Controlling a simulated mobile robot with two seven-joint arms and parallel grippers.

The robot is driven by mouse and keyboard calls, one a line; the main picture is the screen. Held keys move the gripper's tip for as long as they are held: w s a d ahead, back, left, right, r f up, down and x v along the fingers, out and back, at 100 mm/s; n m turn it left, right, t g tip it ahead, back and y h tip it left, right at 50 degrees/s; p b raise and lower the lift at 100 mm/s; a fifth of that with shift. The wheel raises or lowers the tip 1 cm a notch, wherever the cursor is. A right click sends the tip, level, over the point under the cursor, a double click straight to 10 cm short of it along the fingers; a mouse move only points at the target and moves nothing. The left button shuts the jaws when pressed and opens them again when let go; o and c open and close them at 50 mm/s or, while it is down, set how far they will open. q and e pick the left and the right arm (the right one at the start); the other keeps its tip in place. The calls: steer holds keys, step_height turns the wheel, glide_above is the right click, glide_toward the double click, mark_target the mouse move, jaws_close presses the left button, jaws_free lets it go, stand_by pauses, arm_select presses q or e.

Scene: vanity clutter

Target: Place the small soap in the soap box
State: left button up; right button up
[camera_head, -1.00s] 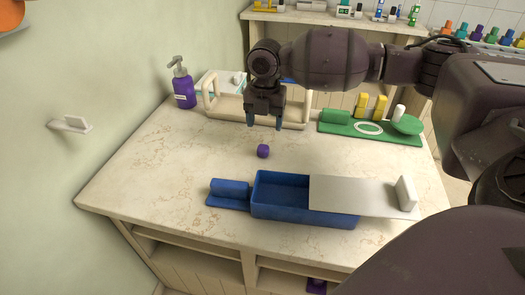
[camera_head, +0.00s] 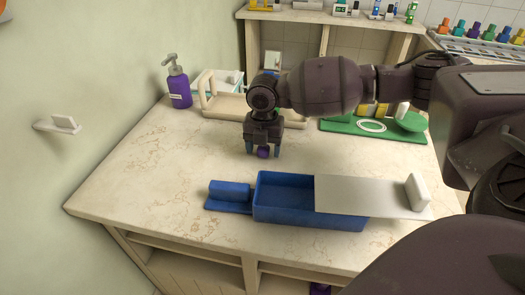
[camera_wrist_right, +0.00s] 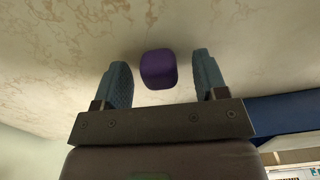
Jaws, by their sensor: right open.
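The small soap is a purple rounded cube (camera_head: 263,152) on the marble counter, behind the blue soap box (camera_head: 310,215). My right gripper (camera_head: 263,150) is open over it, with one finger on each side. In the right wrist view the soap (camera_wrist_right: 158,69) lies between the open fingertips (camera_wrist_right: 160,80), with a gap to each. The soap box's left part is open and empty. A white sliding lid (camera_head: 365,194) with an upright handle covers its right part and juts past its right end. My left gripper is not in view.
A blue holder (camera_head: 230,194) stands at the box's left end. A purple soap pump (camera_head: 178,85), a cream tray (camera_head: 225,104) and a green tray (camera_head: 350,128) line the counter's back. Bare counter lies left of the soap.

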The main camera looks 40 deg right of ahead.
steer(key=c, duration=1.1)
steer(key=shift+r, duration=0.15)
